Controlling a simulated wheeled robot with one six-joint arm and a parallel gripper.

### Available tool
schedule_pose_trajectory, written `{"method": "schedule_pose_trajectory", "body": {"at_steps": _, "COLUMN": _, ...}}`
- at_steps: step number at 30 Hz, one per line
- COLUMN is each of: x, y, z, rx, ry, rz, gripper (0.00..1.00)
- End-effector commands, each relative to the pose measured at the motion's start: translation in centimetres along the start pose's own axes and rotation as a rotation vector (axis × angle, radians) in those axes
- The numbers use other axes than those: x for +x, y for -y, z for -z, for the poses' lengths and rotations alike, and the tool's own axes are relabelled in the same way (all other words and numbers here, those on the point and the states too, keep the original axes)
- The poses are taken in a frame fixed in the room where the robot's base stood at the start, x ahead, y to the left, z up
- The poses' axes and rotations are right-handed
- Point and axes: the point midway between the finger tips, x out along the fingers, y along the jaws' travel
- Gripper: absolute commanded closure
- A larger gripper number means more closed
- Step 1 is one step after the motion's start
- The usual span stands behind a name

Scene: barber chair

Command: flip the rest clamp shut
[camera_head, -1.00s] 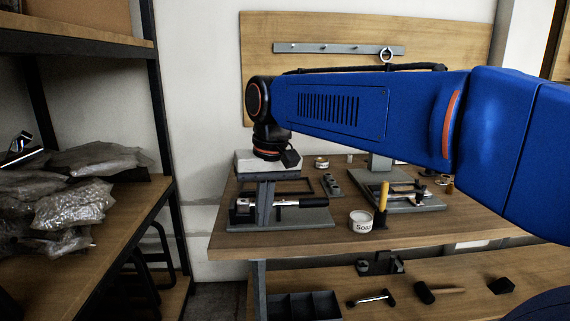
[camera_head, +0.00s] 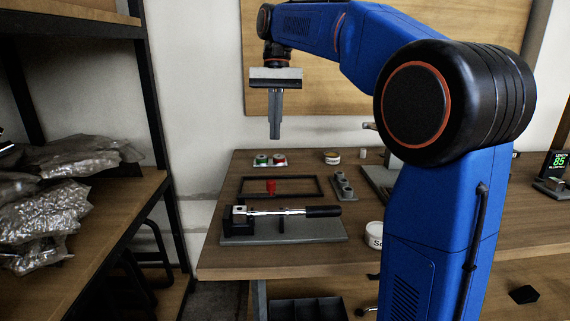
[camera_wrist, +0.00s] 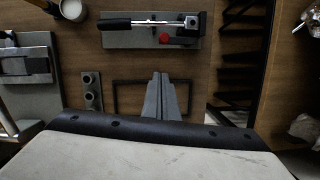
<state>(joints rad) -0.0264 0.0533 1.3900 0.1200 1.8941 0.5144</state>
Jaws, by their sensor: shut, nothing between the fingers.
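The clamp is a grey base plate (camera_head: 330,232) with a dark block at its left, a silver bar and a black handle (camera_head: 322,211) lying level to the right. A red knob (camera_head: 271,187) shows behind the bar. In the wrist view the black handle (camera_wrist: 115,24) points left and the red knob (camera_wrist: 180,40) sits beside the bar, over the plate. Whether the clamp is latched I cannot tell. My gripper (camera_head: 275,136) is shut and empty, pointing down well above the clamp; its closed fingers also show in the wrist view (camera_wrist: 161,80).
A black rectangular frame (camera_head: 318,183) lies behind the clamp, with a grey holder (camera_head: 344,186) to its right. A white tin (camera_head: 375,236) stands right of the clamp. A shelf with plastic bags (camera_head: 45,222) is at left. Space above the clamp is clear.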

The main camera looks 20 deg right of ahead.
Motion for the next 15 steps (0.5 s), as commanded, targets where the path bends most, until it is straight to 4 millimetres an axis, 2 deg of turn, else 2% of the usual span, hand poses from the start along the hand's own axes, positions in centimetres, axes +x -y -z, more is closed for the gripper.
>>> {"method": "schedule_pose_trajectory", "body": {"at_steps": 15, "x": -0.52, "y": 0.5, "z": 0.59, "rx": 0.012, "ry": 0.017, "rz": -0.006, "gripper": 1.0}}
